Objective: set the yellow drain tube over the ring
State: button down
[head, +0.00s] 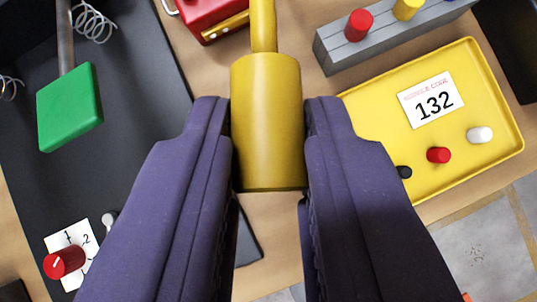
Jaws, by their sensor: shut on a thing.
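My gripper (267,110) has two purple padded fingers, shut on the yellow drain tube (266,140) from its left and right sides. The tube shows a thick cylinder between the fingers, with a narrower yellow neck running up out of the top of the picture. The thick end faces me and looks lined up with the fingers. I cannot make out the ring in this view; it may lie hidden behind the tube or fingers, or out of the picture.
A black mat (140,85) on the left carries a green block (70,106), wire springs (93,24) and a red knob (64,262). A red box (203,18) stands behind the tube. Right are a grey rack (350,52) with pegs and a yellow tray (475,75) with a 132 card (431,99).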

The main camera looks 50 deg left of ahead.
jog(key=shift+s+f+b, duration=0.15)
jog(key=shift+f+b, duration=0.45)
jog(key=shift+f, duration=0.55)
jog(key=c, duration=1)
grip_release()
jog(key=shift+r, duration=0.15)
jog(key=p+v, duration=0.2)
jog(key=v, duration=0.5)
jog(key=shift+s+a+r, duration=0.1)
jog(key=shift+s+r, duration=0.1)
